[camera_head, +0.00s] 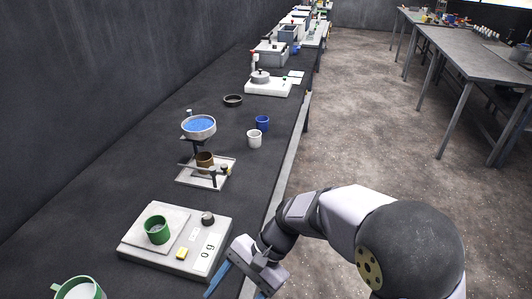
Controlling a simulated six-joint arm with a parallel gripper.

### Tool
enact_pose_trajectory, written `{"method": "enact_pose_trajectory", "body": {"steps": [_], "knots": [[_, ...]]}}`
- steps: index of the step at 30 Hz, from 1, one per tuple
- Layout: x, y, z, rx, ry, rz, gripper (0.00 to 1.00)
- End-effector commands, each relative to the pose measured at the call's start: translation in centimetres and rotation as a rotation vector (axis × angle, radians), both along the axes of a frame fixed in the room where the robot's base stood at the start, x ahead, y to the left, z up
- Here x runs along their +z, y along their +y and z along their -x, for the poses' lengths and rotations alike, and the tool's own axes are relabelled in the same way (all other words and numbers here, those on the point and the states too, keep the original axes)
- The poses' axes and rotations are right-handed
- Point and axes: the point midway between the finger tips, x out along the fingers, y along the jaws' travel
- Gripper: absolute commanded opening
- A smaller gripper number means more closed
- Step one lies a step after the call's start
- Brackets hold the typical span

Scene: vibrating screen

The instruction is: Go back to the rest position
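My gripper (236,287) is at the bottom centre, by the front edge of the bench, just right of the white scale. Its two blue fingers stand apart, and nothing shows between them. The fingertips are partly cut off by the lower picture edge. My arm reaches in from the lower right, over the floor beside the bench.
The scale (130,240) carries a green cup (157,230) and a dark knob-like object (208,218). Behind are a stand with a blue-filled sieve (199,127), a white cup (254,138) and a blue cup (262,122). Another green cup (66,289) is lower left. The right floor is open.

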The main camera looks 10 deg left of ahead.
Motion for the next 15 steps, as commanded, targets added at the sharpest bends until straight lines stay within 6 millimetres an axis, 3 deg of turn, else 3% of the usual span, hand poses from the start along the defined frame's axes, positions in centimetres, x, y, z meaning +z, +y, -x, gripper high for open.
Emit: {"method": "enact_pose_trajectory", "body": {"steps": [1, 3, 9, 12, 15], "knots": [[0.0, -3.5, -1.3, 0.005, -0.076, 0.025, 0.62], [-0.3, -8.1, -2.6, 0.036, -0.177, 0.070, 0.62], [-1.0, -20.5, -3.8, 0.159, -0.417, 0.216, 0.62], [-1.1, -25.2, -3.5, 0.226, -0.496, 0.283, 0.62], [-1.1, -28.6, -2.9, 0.286, -0.549, 0.335, 0.62]]}}
